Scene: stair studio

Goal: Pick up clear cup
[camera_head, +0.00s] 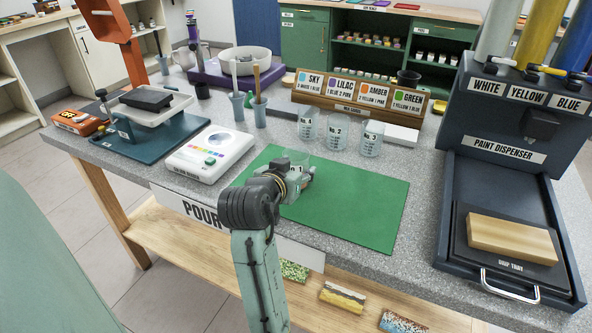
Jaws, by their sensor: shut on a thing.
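My gripper (300,184) is over the green mat (360,205), shut on a clear cup (298,162). The cup's see-through rim shows just beyond my wrist. My wrist and gripper hide most of its body, and I cannot tell whether its base touches the mat. Three more clear cups with printed labels stand in a row behind the mat: one on the left (308,124), No. 2 in the middle (336,134) and No. 3 on the right (371,139).
A paint dispenser (515,125) with a drip tray (510,262) and wooden block stands at right. A colour recipe board (360,95) stands behind the cups. The mat's right part is clear.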

